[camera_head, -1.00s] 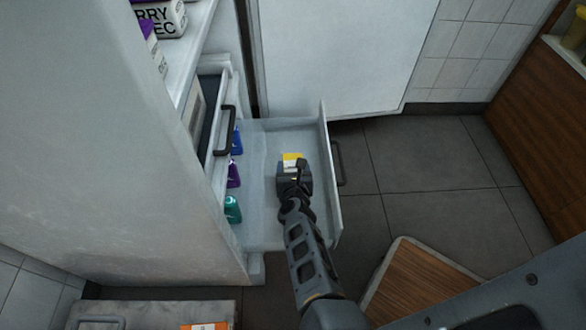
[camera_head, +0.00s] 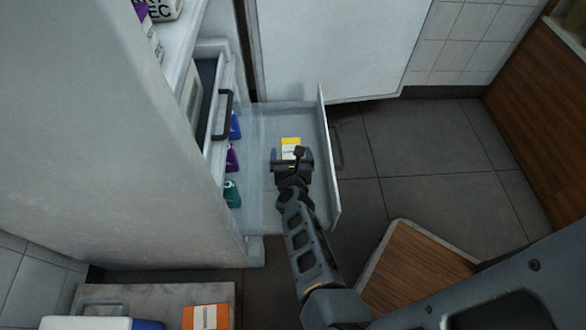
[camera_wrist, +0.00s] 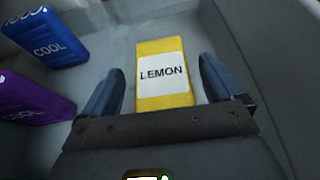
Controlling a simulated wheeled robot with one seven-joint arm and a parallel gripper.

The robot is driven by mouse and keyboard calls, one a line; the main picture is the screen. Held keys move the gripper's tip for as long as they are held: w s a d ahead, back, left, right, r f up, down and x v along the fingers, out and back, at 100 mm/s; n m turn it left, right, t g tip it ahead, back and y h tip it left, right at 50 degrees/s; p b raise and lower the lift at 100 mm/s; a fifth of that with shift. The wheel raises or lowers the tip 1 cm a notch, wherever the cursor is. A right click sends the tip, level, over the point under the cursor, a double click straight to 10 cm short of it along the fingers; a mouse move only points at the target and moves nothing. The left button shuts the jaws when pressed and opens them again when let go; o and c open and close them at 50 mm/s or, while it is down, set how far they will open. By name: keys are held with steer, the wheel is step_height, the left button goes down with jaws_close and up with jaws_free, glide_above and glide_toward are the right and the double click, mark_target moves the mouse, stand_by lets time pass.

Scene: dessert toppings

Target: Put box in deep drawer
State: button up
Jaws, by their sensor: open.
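A yellow box with a white LEMON label (camera_wrist: 163,75) lies in the open deep drawer (camera_head: 257,212); its yellow end also shows in the head view (camera_head: 290,145). My gripper (camera_head: 291,158) is over the drawer. In the wrist view my gripper (camera_wrist: 165,90) is open, with one finger on each side of the box and gaps between the fingers and the box. Part of the box is hidden behind my gripper in the head view.
Blue (camera_head: 235,125), purple (camera_head: 232,157) and teal (camera_head: 231,193) containers stand along the drawer's left side. A shallower drawer with a dark handle (camera_head: 225,115) is above. An orange-and-white box (camera_head: 206,317) lies on a grey surface at bottom left. The drawer's right part is clear.

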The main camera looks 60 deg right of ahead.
steer(key=p+v, duration=0.2)
steer(key=v, duration=0.8)
steer(key=shift+p, duration=0.4)
steer(key=shift+s+r, duration=0.15)
